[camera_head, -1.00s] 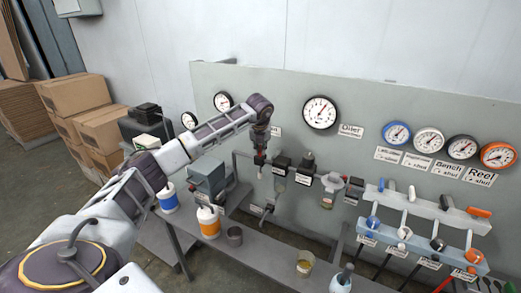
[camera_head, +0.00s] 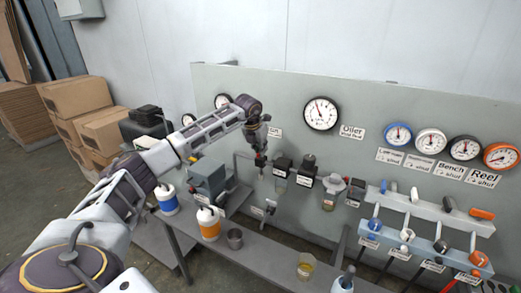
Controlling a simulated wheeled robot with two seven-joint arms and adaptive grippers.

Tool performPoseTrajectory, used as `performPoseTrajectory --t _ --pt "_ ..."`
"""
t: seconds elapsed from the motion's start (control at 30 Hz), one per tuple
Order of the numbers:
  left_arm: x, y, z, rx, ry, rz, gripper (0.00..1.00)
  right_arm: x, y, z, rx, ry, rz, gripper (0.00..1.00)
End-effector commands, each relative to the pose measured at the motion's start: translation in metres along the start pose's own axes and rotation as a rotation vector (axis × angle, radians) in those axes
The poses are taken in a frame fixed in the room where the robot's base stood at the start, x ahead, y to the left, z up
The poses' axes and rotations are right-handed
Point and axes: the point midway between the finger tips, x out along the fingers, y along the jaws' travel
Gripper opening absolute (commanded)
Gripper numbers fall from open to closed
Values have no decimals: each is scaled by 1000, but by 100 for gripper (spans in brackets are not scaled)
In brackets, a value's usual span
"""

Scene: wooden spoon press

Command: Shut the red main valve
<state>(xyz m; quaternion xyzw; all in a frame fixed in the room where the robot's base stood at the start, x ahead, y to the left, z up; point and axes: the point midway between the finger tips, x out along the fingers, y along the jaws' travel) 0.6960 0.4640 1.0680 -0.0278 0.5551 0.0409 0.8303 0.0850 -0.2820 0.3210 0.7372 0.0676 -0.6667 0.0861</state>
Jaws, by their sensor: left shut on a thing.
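My left gripper (camera_head: 261,163) is at the pipe on the front of the grey panel, left of the dark-topped filter units (camera_head: 283,164). Its fingers are shut on a small part there, which appears to be the main valve's handle. The gripper covers that handle, and I cannot make out its red colour or its angle. The large round gauge (camera_head: 321,113) on the panel has its needle pointing up and left. My right gripper is not in view.
Small gauges (camera_head: 431,142) sit at the upper right above a row of coloured levers (camera_head: 437,246). White and orange bottles (camera_head: 208,224), a cup (camera_head: 235,238) and a jar (camera_head: 306,265) stand on the grey bench (camera_head: 262,262). Boxes (camera_head: 76,95) are stacked at left.

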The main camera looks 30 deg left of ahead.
Motion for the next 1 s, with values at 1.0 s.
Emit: performPoseTrajectory --t 1.0 --pt "-5 0 1 3 -1 0 33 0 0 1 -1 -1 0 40"
